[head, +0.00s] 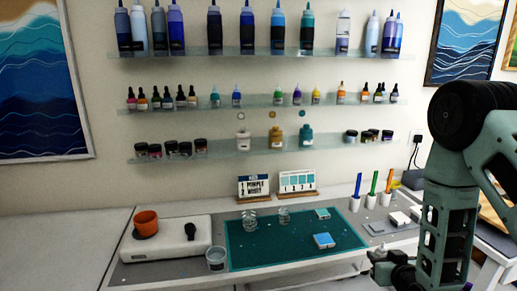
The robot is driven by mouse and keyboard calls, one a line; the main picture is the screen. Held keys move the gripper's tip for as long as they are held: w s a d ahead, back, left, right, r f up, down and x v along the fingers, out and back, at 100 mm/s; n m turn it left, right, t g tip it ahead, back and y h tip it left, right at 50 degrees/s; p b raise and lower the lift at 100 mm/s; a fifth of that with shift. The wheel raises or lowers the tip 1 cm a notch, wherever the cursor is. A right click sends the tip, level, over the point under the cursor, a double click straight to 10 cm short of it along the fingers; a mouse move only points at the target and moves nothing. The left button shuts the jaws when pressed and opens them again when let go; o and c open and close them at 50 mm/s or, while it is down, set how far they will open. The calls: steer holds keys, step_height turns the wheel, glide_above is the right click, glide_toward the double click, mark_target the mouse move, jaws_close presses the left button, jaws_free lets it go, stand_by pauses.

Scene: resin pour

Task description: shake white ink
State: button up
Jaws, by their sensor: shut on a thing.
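My gripper (384,272) is low at the right of the head view, in front of the workbench's right part. It is shut on a small pale thing, whose whitish top (379,254) shows just above the jaws. The thing looks like a small bottle and seems roughly upright; its label and lower part are hidden or too small to read. Several small ink bottles (181,98) stand on the middle shelf (200,105). I cannot tell from here which of them, if any, holds white ink.
A white device (165,240) carries an orange cup (146,222). Another clear cup (216,258) stands near the front edge. Pen holders (371,201) and card signs (253,187) stand at the back.

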step_height(320, 180, up, 2)
steer(key=shift+r, duration=0.15)
step_height(320, 180, down, 8)
steer(key=shift+r, duration=0.25)
stand_by(0.4)
